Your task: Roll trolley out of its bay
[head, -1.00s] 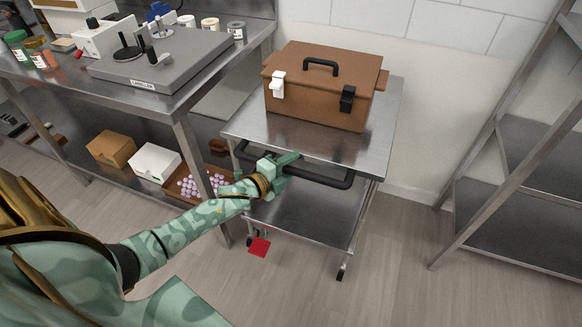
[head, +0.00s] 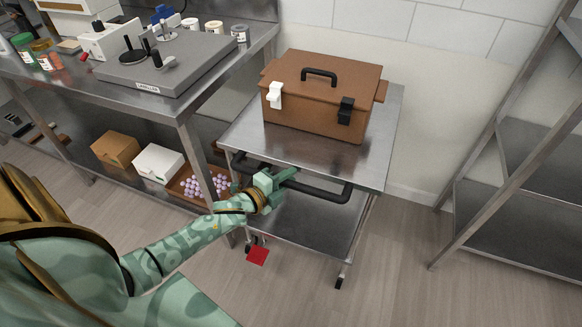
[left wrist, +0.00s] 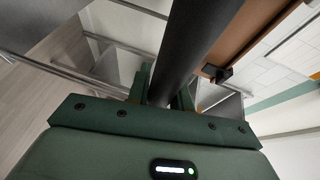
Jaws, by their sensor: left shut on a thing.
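The steel trolley (head: 290,148) stands between the workbench and the wall, with a brown case (head: 318,98) on its top shelf. Its black push handle (head: 325,192) runs along the near side. My left gripper (head: 282,178) is shut on the handle near its left half. In the left wrist view the dark handle bar (left wrist: 195,50) passes between the green fingers (left wrist: 162,92). A red pedal (head: 257,255) shows low at the trolley's near left caster. My right gripper is not in view.
A steel workbench (head: 185,100) with a balance-like grey machine (head: 165,68) stands close on the left. Boxes and a tray of purple sweets (head: 205,186) sit on its lower shelf. A steel rack (head: 540,215) stands at right. Floor (head: 385,280) in front is clear.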

